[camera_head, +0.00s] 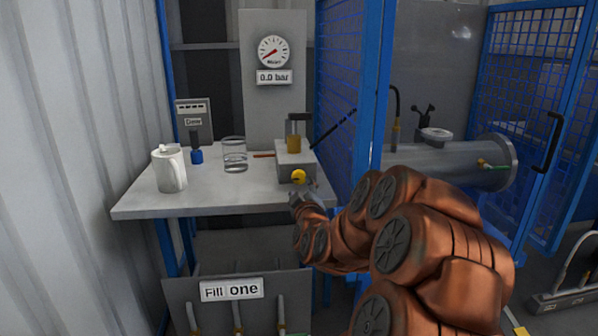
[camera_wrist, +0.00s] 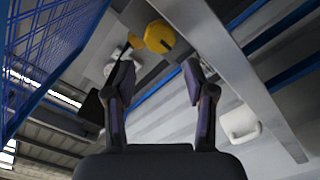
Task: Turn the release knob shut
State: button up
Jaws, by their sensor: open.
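The yellow release knob (camera_head: 298,176) is on the front face of a grey block (camera_head: 288,158) at the right end of the bench. In the wrist view the yellow knob (camera_wrist: 160,37) shows beyond my fingertips, with a dark slot or bar on it. My gripper (camera_wrist: 160,72) is open, its two fingers apart and nothing between them. The knob lies ahead of the gap, apart from both fingers. In the head view my gripper (camera_head: 303,196) is just below and in front of the knob, small and partly hidden by my arm.
The bench (camera_head: 150,203) also holds a white jug (camera_head: 170,170), a glass of clear liquid (camera_head: 234,155) and a blue-based item (camera_head: 196,155). A gauge (camera_head: 273,51) above a "0.0 bar" display (camera_head: 274,77) is behind. A blue mesh panel (camera_head: 345,90) stands close right of the block.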

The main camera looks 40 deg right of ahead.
aim_at(298, 178)
jog(key=shift+w+d+r+p, duration=0.1)
jog(key=shift+w+d+p, duration=0.35)
jog(key=shift+p, duration=1.55)
jog(key=shift+w+d, duration=0.1)
jog(key=shift+w, duration=0.15)
jog(key=x, duration=0.4)
jog(key=shift+w+d+f, duration=0.15)
jog(key=shift+w+f, duration=0.05)
jog(key=shift+w, duration=0.05)
jog(key=shift+w+d+r, duration=0.1)
jog(key=shift+w+d, duration=0.25)
jog(key=shift+w, duration=0.05)
jog(key=c, duration=0.9)
